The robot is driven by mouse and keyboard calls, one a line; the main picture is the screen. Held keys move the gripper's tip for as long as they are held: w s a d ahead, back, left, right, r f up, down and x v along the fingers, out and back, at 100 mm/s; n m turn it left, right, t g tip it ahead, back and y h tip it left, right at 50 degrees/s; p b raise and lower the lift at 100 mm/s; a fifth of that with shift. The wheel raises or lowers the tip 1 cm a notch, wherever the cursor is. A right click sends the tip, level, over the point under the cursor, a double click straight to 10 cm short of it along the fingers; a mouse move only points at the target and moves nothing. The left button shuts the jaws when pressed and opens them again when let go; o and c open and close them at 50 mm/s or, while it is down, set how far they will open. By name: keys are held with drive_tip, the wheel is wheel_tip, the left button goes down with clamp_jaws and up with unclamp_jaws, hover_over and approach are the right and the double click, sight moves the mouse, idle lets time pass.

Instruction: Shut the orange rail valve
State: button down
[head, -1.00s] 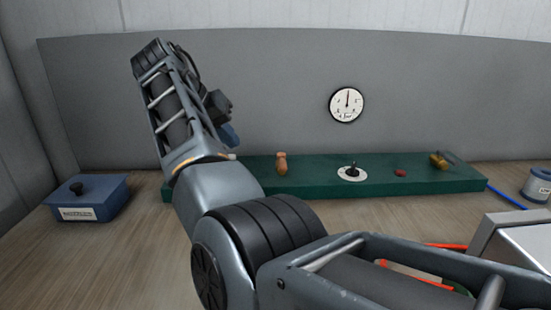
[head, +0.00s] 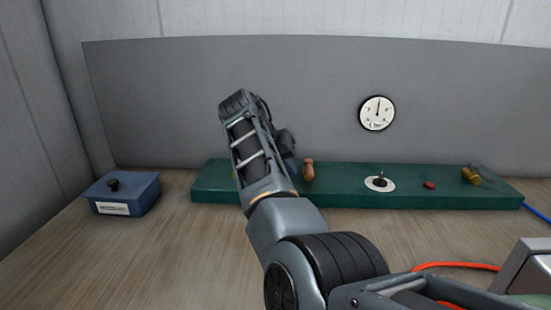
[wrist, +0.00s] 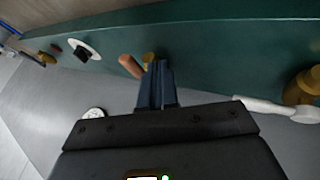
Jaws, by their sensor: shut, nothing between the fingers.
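The orange valve handle (head: 308,170) stands up on the green rail (head: 340,198), just right of my arm in the head view. In the wrist view the orange handle (wrist: 130,66) lies just left of my fingertips, with a brass body (wrist: 149,58) beside it. My gripper (wrist: 157,72) is shut and empty, its blue fingers pointing at the rail close to the valve. I cannot tell whether they touch the handle. In the head view my gripper (head: 291,166) is mostly hidden behind my wrist.
A brass valve with a white lever (wrist: 265,107) is at the wrist view's right. A black knob on a white disc (head: 380,184), a red button (head: 429,185) and another brass valve (head: 471,175) sit along the rail. A gauge (head: 377,113) hangs behind; a blue box (head: 122,195) stands left.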

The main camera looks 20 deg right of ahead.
drive_tip(key=shift+s+d, duration=0.3)
drive_tip(key=shift+d, duration=0.65)
